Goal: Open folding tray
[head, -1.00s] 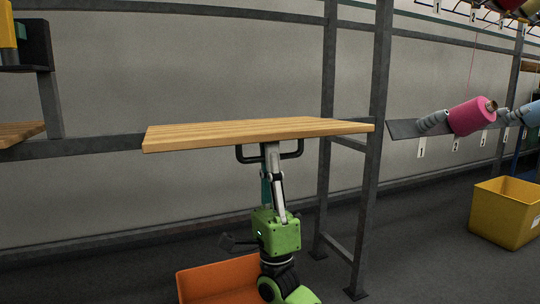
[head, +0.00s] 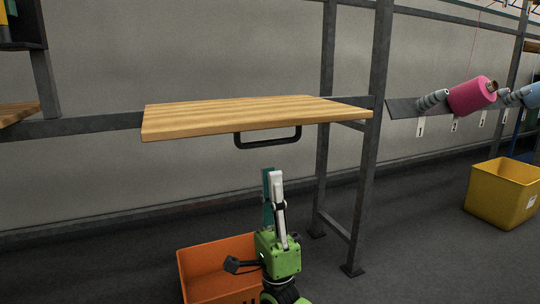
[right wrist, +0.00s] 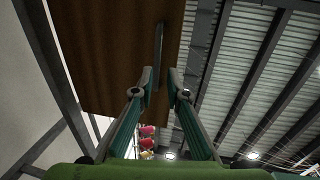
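The folding tray (head: 240,116) is a light wooden board standing out level from the grey metal frame in the head view. Its black bar handle (head: 268,140) hangs under the front edge. My right gripper (head: 272,172) points up below the handle, apart from it. In the right wrist view, the fingertips (right wrist: 160,78) stand apart with nothing between them. The tray's dark underside (right wrist: 115,50) and the handle (right wrist: 158,50) show beyond them. My left gripper is not in view.
An orange crate (head: 215,262) is on the floor behind my right gripper. A grey upright post (head: 370,150) stands right of the tray. A yellow crate (head: 490,200) and a pink yarn cone (head: 470,96) are at the right. Floor between post and yellow crate is clear.

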